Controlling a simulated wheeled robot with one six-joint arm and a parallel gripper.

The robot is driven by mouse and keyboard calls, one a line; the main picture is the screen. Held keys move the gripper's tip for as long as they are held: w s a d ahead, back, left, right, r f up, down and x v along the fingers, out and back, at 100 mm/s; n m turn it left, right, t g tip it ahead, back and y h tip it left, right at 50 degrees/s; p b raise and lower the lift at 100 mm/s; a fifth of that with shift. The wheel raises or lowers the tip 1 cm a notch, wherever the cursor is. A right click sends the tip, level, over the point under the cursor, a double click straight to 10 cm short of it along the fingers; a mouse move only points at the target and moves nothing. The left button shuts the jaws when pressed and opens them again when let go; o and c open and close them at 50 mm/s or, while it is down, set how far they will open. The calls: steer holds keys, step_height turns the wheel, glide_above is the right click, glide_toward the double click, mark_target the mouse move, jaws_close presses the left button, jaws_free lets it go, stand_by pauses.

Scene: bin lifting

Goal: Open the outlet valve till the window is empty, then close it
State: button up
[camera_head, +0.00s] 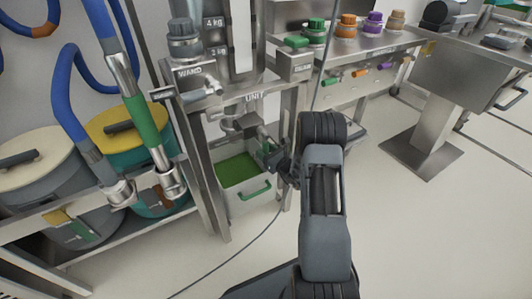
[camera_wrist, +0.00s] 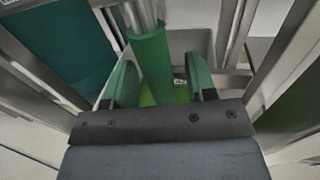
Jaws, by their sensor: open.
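The outlet valve (camera_head: 240,124) is a grey metal fitting under the hopper, below a label reading UNIT. The hopper's window (camera_head: 242,38) is a pale upright strip beside marks of 4 kg and 2 kg; I cannot make out a fill level in it. My gripper (camera_head: 272,156) is by the valve, above the bin's right side. In the wrist view my gripper (camera_wrist: 162,82) is open, with a green grip on a metal rod, seemingly the valve's handle (camera_wrist: 149,60), between its green-padded fingers. I see no clear contact.
A pale bin (camera_head: 250,205) with green contents and a green handle stands below the valve. Steel frame posts (camera_head: 207,170) rise close beside it. Hoses and lidded drums (camera_head: 35,165) stand at left. A bench (camera_head: 350,45) with coloured caps is behind.

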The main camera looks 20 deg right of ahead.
steer(key=shift+w, duration=0.15)
jaws_close()
stand_by(0.4)
